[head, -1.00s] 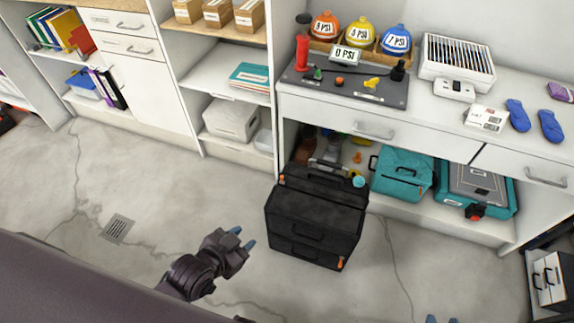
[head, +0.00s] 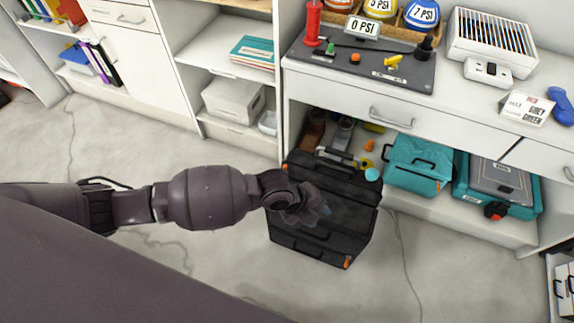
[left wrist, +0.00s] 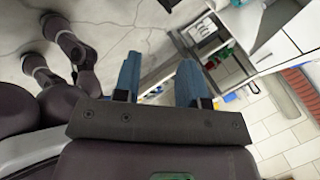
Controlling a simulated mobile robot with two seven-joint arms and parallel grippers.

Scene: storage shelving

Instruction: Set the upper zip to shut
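A black tool bag (head: 320,247) stands on the floor in front of the open shelf bay. A small orange tab (head: 285,168) shows at its upper left edge, and another orange tab (head: 348,261) low on its right front. I cannot tell how far the upper zip is closed. My left gripper (head: 326,210) is in front of the bag's upper front and hides part of it; contact cannot be made out. In the left wrist view its two blue fingers (left wrist: 160,80) stand apart with nothing between them. My right gripper is not seen.
A teal bag (head: 418,168) and a teal case (head: 500,190) sit on the low shelf to the right. A round teal thing (head: 373,174) is at the black bag's back right. The counter (head: 330,80) overhangs behind. The floor at left is clear.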

